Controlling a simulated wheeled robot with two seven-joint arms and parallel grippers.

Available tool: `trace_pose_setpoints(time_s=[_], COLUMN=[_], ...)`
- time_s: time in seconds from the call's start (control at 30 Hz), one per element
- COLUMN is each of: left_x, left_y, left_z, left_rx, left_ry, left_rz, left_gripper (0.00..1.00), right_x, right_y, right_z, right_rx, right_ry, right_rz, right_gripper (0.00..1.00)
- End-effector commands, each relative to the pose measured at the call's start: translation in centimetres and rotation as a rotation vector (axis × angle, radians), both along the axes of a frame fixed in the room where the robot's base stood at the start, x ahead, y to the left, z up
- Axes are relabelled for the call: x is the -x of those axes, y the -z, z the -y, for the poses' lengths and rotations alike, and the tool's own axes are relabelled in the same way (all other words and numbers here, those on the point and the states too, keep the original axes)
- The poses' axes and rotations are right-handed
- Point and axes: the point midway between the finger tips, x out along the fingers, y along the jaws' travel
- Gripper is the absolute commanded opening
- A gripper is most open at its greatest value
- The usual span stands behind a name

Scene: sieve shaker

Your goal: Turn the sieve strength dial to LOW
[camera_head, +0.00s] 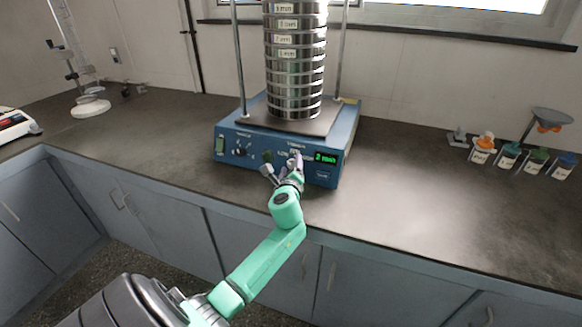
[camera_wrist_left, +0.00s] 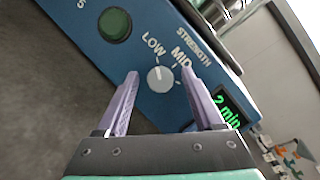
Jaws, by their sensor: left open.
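The blue sieve shaker (camera_head: 228,148) stands on the counter with a tall stack of steel sieves (camera_head: 295,65) on it. The strength dial (camera_wrist_left: 160,80) is a small pale round knob on its front panel, with LOW and MID printed above it under the word STRENGTH. Its small mark seems to point up near those labels; I cannot tell the exact setting. My left gripper (camera_head: 283,166) is open in front of the panel. In the left wrist view its two fingers (camera_wrist_left: 160,74) are on either side of the dial, with visible gaps. In the head view the gripper largely hides the dial.
A round green button (camera_wrist_left: 115,25) is left of the dial, and a green "2 min" display (camera_wrist_left: 232,112) is to its right. Several small bottles (camera_head: 508,155) stand far right. A balance (camera_head: 15,124) stands far left.

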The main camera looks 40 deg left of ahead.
Motion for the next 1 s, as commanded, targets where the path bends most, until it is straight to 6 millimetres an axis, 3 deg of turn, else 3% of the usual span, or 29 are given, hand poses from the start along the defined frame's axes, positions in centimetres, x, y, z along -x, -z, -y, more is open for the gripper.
trace_pose_setpoints(time_s=[0.27,0.5,0.7,1.0], left_x=[1.9,7.5,10.9,11.6], left_y=[-0.4,-1.3,-1.8,-2.2], left_z=[1.4,5.5,8.0,8.5], left_rx=[-0.001,0.004,0.002,0.000], left_ry=[0.003,0.002,0.002,-0.001], left_rz=[-0.001,-0.001,-0.002,-0.001], left_gripper=[0.69,0.69,0.69,0.69], right_x=[0.0,0.0,0.0,0.0], right_y=[-0.3,-0.4,-0.1,-0.1], right_z=[0.0,0.1,0.1,0.1], right_rx=[0.000,0.001,0.001,0.001], right_ry=[-0.001,-0.001,-0.001,-0.001], right_rz=[0.000,0.000,0.000,0.000], right_gripper=[0.50,0.50,0.50,0.50])
